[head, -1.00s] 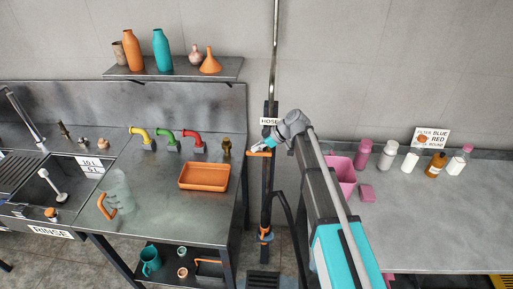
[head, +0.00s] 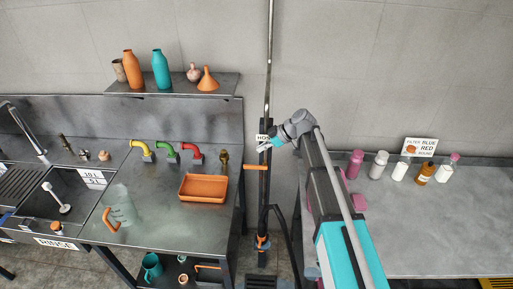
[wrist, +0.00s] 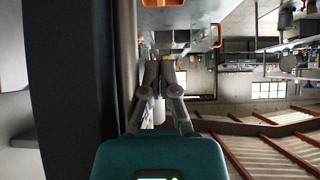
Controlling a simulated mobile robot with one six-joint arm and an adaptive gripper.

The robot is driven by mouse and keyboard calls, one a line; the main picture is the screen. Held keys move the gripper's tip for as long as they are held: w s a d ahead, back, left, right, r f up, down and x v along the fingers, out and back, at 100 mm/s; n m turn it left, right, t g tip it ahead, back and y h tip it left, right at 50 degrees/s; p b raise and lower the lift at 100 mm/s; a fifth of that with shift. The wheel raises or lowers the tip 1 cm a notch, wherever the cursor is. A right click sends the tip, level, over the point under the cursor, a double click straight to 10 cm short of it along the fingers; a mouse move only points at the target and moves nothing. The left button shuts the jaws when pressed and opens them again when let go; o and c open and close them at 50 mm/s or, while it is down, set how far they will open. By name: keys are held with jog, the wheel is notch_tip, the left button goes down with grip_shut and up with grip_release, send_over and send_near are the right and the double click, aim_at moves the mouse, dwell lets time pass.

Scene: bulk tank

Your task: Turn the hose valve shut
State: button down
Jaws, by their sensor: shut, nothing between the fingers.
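The hose valve's orange handle (head: 256,167) sticks out level to the left of the dark post below the HOSE sign (head: 262,137) in the head view. My gripper (head: 262,149) is in front of the post, just under the sign and above the handle, with a small gap in the picture. I cannot tell the depth between them. In the wrist view my gripper's fingers (wrist: 160,75) are together and empty. I cannot make out the valve handle for sure in the wrist view.
A steel bench with an orange tray (head: 203,188) and a glass jug (head: 121,203) is left of the post. A counter (head: 420,220) with several bottles is on the right, beside my arm.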

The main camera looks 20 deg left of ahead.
jog(key=shift+p+v, duration=1.45)
jog(key=shift+v, duration=1.05)
jog(key=shift+a+r, duration=0.1)
jog(key=s+d+f+m+h+b, duration=0.2)
jog(key=s+d+m, duration=0.4)
jog(key=d, duration=0.5)
jog(key=s+d+f+m+t+h+b, duration=0.1)
jog(key=s+d+f+m+h, duration=0.3)
jog(key=d, duration=0.8)
jog(key=s+d+f+m+t+h+b, duration=0.1)
jog(key=s+d+f+m+h+b, duration=0.2)
jog(key=s+d+f+m, duration=0.3)
jog(key=shift+s+d+f+m, duration=0.2)
jog(key=shift+s+d+m, duration=0.85)
jog(key=shift+d+m, duration=1.6)
jog(key=shift+d+n, duration=0.3)
jog(key=shift+n, duration=0.05)
